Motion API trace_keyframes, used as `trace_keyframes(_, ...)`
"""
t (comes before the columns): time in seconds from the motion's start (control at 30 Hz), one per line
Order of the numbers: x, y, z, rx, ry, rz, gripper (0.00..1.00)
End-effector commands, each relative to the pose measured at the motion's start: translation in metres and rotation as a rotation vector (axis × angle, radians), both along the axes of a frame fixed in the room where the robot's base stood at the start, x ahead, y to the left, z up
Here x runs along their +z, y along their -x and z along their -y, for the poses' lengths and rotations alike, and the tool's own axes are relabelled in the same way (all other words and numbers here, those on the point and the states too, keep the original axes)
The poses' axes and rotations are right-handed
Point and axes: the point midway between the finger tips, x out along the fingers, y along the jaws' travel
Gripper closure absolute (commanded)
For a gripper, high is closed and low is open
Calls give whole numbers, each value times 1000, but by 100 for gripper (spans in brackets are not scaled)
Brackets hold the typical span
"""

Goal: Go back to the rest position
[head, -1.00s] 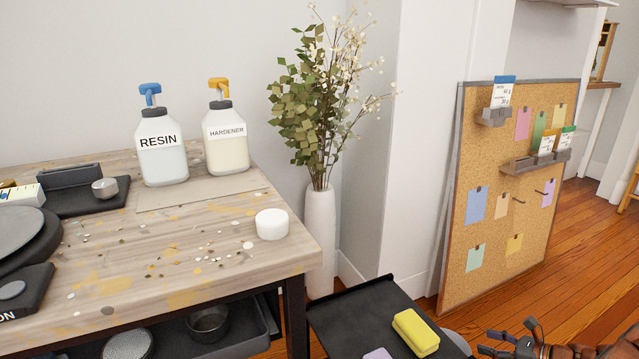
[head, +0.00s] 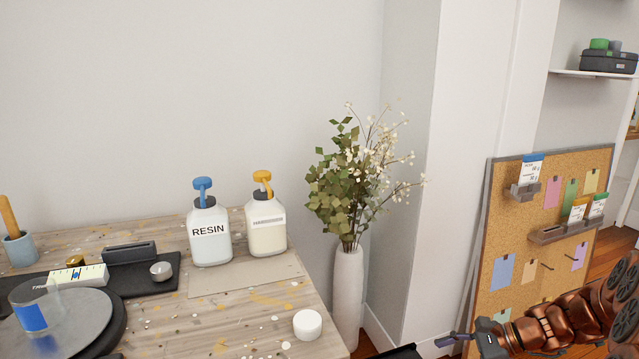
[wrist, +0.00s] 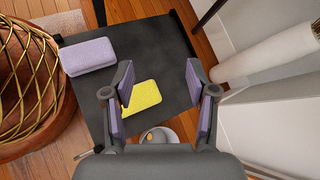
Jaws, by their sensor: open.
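My gripper (wrist: 158,88) is open and empty in the wrist view, its two fingers spread above a dark tray surface (wrist: 160,50). A yellow sponge (wrist: 147,94) lies on that surface below the fingers, partly hidden by the left finger. A purple sponge (wrist: 88,56) lies near the surface's left edge. In the head view my gripper (head: 455,341) shows at the lower right, in front of the corkboard's lower left edge.
A workbench (head: 250,330) carries a resin bottle (head: 209,240), a hardener bottle (head: 266,235) and a white round lid (head: 307,324). A vase (head: 347,300) with tall branches stands beside it. A corkboard (head: 530,245) leans at the right.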

Motion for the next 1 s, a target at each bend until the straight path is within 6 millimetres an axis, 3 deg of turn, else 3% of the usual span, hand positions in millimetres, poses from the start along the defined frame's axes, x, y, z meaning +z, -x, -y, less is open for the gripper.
trace_keyframes(0.03, 25, 5, -11, 40, 21, 11, 43)
trace_keyframes(0.5, 139, 75, -88, 408, 209, 91, 43)
trace_keyframes(1.0, 244, 164, -129, 779, 411, 178, 43)
